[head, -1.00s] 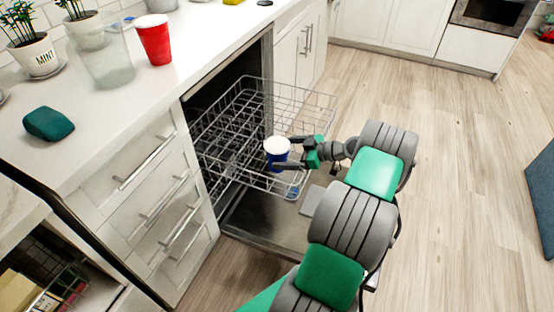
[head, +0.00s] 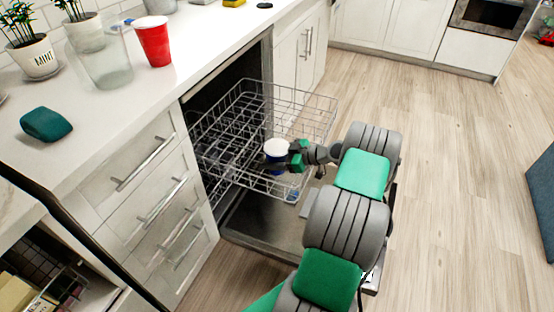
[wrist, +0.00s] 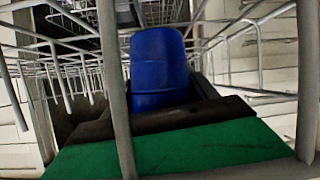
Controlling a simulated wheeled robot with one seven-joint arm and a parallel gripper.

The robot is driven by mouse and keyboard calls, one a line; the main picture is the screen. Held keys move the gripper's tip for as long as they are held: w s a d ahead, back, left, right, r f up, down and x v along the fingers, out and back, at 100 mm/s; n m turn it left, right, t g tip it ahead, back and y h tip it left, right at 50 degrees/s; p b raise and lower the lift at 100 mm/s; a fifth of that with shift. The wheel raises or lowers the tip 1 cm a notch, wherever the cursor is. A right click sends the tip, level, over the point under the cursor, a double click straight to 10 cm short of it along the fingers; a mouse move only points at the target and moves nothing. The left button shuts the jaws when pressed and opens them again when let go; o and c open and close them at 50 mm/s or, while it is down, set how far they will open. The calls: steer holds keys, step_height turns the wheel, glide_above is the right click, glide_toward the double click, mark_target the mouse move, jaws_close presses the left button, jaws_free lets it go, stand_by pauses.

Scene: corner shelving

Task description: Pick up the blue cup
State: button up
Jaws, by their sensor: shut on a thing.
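The blue cup (head: 276,149) has a white top in the head view and is at the front part of the dishwasher's wire rack (head: 318,100). It also shows as a plain blue body in the wrist view (wrist: 159,65), upright beyond the gripper's dark and green parts. My gripper (head: 277,160) is shut on the cup, with its fingers at the cup's sides. The lower part of the cup is hidden by the gripper and rack wires. In the wrist view, rack wires stand close in front of the camera.
The open dishwasher door (head: 265,222) lies under the rack. On the counter stand a red cup (head: 153,41), a clear glass (head: 106,62), potted plants (head: 38,56) and a teal object (head: 46,123). Drawers with handles (head: 150,190) are left of the dishwasher.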

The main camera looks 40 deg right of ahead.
steer(key=c, duration=0.7)
